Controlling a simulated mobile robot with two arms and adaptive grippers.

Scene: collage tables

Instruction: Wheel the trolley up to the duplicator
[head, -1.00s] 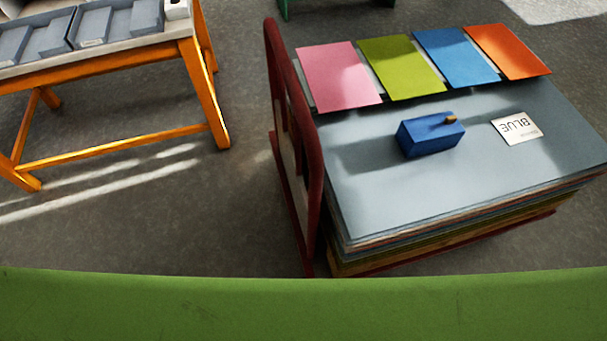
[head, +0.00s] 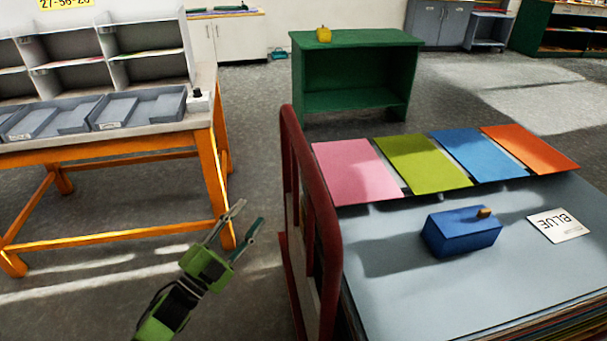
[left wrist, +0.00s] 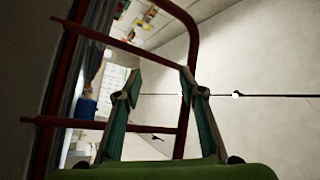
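The trolley has a red tubular end handle (head: 326,215) and carries a stack of large sheets (head: 400,285), at the right of the head view. My left gripper (head: 249,213) is open and empty, left of the handle and apart from it. In the left wrist view the red handle (left wrist: 194,40) shows beyond the open fingers (left wrist: 158,72); whether they touch cannot be told. My right gripper is out of view. I cannot identify a duplicator in these views.
A blue block (head: 462,231) and a BLUE card (head: 559,225) lie on the sheets, with coloured sheets behind. An orange-legged table (head: 213,165) with grey trays stands left. A green cabinet (head: 357,42) stands beyond the trolley. Open floor lies between table and trolley.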

